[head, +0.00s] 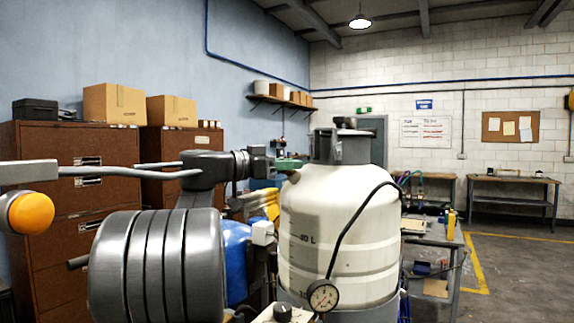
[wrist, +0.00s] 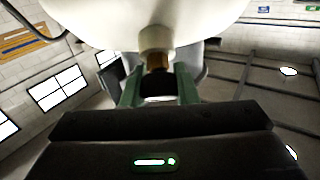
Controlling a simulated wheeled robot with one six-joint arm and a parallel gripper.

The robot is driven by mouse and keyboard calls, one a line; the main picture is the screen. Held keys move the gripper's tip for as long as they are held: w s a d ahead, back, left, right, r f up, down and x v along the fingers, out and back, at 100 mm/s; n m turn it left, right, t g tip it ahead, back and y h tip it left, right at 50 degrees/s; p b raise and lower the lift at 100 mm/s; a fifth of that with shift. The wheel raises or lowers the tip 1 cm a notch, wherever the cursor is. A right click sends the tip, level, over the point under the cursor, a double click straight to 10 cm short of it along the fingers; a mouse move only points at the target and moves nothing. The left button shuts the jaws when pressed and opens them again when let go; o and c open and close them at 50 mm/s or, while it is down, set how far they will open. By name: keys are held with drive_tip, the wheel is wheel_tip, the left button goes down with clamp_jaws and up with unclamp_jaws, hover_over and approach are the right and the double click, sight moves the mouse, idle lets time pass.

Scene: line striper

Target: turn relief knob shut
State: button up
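The white tank (head: 335,235), marked 40 L, stands in the middle of the head view. My gripper (head: 289,164) reaches from the left to the tank's upper left side. In the wrist view, the green fingers of my gripper (wrist: 159,88) stand on both sides of a black knob (wrist: 158,86). The knob sits on a brass stem (wrist: 157,62) that comes out of a pale boss (wrist: 157,39) on the tank. I cannot tell whether the fingers touch the knob or only flank it. In the head view the knob is hidden by the fingers.
A pressure gauge (head: 323,296) hangs on a black hose at the tank's front. Another dark knob (head: 282,312) sits on a pale box below. Brown cabinets (head: 75,190) stand at the left. A workbench (head: 512,182) is at the back right, with open floor before it.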

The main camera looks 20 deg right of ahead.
drive_tip(key=shift+c, duration=1.2)
